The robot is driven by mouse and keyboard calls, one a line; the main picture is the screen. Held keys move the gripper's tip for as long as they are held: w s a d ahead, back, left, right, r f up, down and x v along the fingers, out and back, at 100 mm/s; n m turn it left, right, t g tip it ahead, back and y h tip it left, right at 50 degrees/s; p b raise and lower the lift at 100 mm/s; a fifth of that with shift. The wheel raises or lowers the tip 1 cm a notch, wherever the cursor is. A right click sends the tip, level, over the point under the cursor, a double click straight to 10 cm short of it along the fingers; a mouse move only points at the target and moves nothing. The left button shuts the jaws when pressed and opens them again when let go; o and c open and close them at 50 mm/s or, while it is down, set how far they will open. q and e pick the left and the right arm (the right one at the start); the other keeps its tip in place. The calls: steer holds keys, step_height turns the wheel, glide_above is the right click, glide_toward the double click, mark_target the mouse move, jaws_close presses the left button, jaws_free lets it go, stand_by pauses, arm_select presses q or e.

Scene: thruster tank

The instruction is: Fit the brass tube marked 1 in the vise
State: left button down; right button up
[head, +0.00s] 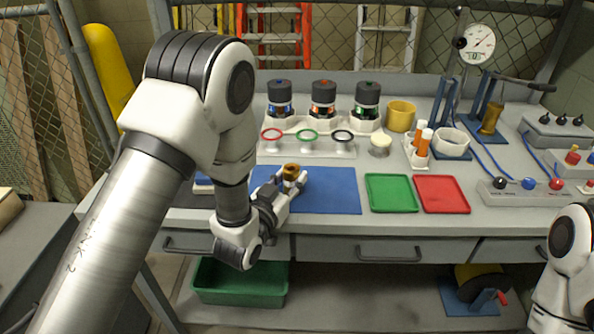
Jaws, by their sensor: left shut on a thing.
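My left gripper (284,186) is shut on a small brass piece (291,169), seen mostly from above, over the blue mat (335,191). No number can be read on it, and its lower part is hidden by the fingers. A brass cylinder (490,119) stands upright at a blue fixture (484,96) with a dark lever at the back right. I cannot tell for certain whether this fixture is the vise. Part of my right arm shows at the lower right edge, but its gripper is out of view.
Green (391,193) and red (442,194) trays lie right of the mat. Blue cables cross the right side.

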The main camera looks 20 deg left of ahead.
arm_select(q)
steer(key=shift+s, duration=0.45)
steer(key=shift+f, duration=0.2)
steer(key=c, duration=0.7)
jaws_free()
steer(key=shift+w, duration=0.1)
steer(key=shift+r, duration=0.15)
